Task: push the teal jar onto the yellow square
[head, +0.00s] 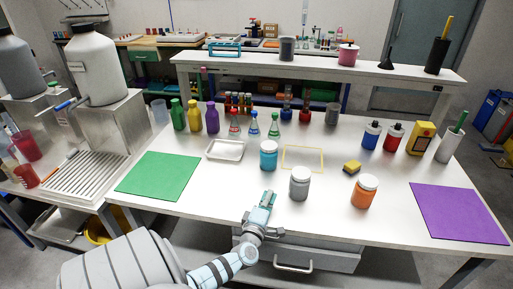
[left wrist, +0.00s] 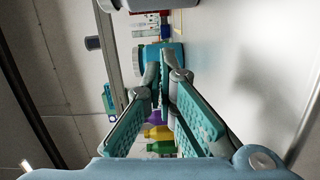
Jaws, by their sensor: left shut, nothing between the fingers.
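The teal jar (head: 268,155) with a white lid stands upright on the white table, just left of the yellow square. The yellow square (head: 303,171) is a thin outline on the tabletop, apart from the jar. My left gripper (head: 268,199) is shut and empty near the table's front edge, nearer the camera than the teal jar and not touching it. In the left wrist view the gripper's fingers (left wrist: 166,70) point toward the teal jar (left wrist: 142,53), which they partly hide. My right gripper is not in view.
A grey jar (head: 299,184) stands close to the right of my left gripper, in front of the square. A white tray (head: 225,157) is left of the teal jar. Flasks and bottles stand behind.

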